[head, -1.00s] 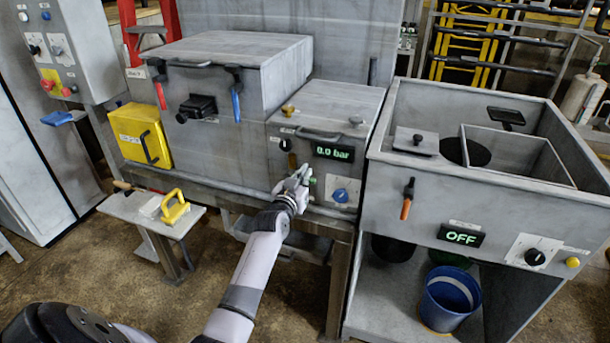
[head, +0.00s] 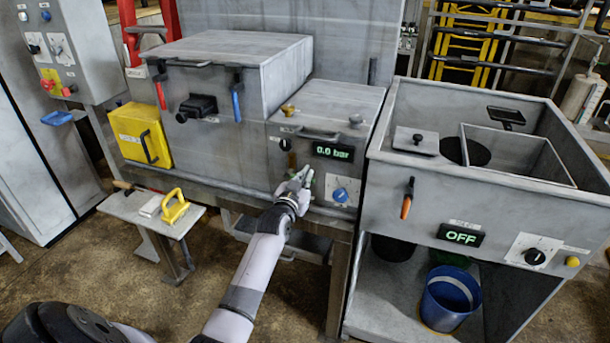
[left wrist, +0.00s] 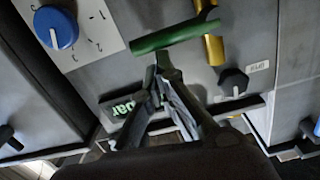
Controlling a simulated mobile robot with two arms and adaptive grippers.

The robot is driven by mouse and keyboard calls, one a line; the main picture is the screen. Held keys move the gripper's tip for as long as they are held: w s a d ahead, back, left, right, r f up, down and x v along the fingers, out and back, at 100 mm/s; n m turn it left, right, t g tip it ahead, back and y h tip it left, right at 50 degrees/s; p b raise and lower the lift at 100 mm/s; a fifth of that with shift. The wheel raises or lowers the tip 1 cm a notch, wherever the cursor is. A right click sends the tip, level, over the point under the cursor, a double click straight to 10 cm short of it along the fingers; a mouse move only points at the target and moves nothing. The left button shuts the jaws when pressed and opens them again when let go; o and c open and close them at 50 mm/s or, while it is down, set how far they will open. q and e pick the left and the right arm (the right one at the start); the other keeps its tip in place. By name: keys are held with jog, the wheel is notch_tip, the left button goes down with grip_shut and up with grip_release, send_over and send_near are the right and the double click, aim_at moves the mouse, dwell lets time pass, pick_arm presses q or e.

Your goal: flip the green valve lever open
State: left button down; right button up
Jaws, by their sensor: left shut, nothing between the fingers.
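The green valve lever (left wrist: 175,37) lies across the top of the left wrist view, with its right end at a brass pipe (left wrist: 213,46). In the head view the lever is mostly hidden by my left gripper (head: 306,174). My left gripper, also in the left wrist view (left wrist: 161,66), is shut and empty. Its tips are right at the lever, near the middle of the bar in the wrist view; I cannot tell whether they touch it. The brass pipe (head: 292,161) also shows just left of the fingers in the head view. My right gripper is not in view.
Beside the lever are a blue dial (head: 341,195), a black knob (left wrist: 234,82) and a display (head: 333,152) reading 0.0 bar. A grey sink unit (head: 480,210) stands to the right. A small bench (head: 145,212) with a yellow-handled tool stands at left.

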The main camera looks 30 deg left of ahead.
pick_arm(q)
jog(key=shift+f, duration=0.2)
jog(key=a+f+m+b, duration=0.3)
jog(key=f+m+b, duration=0.6)
jog(key=m, duration=0.7)
jog(key=shift+s+f+t+y, duration=0.15)
jog(key=shift+s+t+y, duration=0.15)
jog(key=shift+s+y, duration=0.1)
jog(key=shift+a+m, duration=0.15)
jog(key=shift+m, duration=0.25)
